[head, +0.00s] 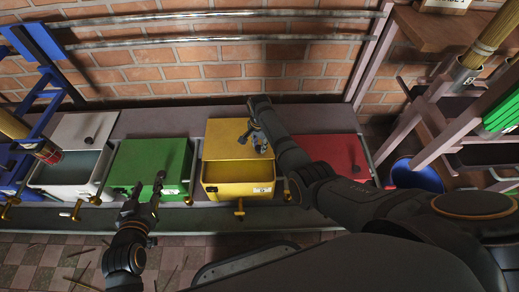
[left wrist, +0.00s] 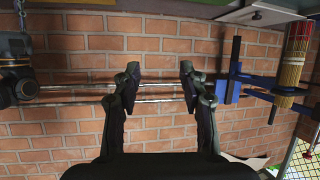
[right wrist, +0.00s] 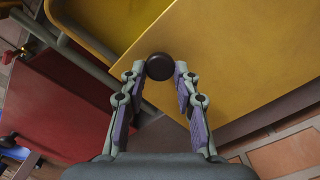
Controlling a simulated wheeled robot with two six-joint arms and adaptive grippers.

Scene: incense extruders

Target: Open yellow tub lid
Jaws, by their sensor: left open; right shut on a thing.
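The yellow tub (head: 237,189) stands on the shelf between the green and red tubs. Its yellow lid (head: 222,136) covers the back part, and an opening shows along the front. In the right wrist view, the lid (right wrist: 230,50) fills the upper right and the tub's inside (right wrist: 88,60) shows at upper left. My right gripper (head: 256,138) is shut on the lid's dark round knob (right wrist: 160,66), which sits between its fingertips. My left gripper (head: 146,192) is open and empty, near the front of the green tub; the left wrist view (left wrist: 160,77) shows nothing between its fingers.
The green tub (head: 145,160) and red tub (head: 330,155) have lids on. The white tub (head: 70,185) at left is partly open. Metal rails (head: 220,30) run along the brick wall behind. A blue bucket (head: 413,176) and a rack stand at right. Brass taps stick out in front.

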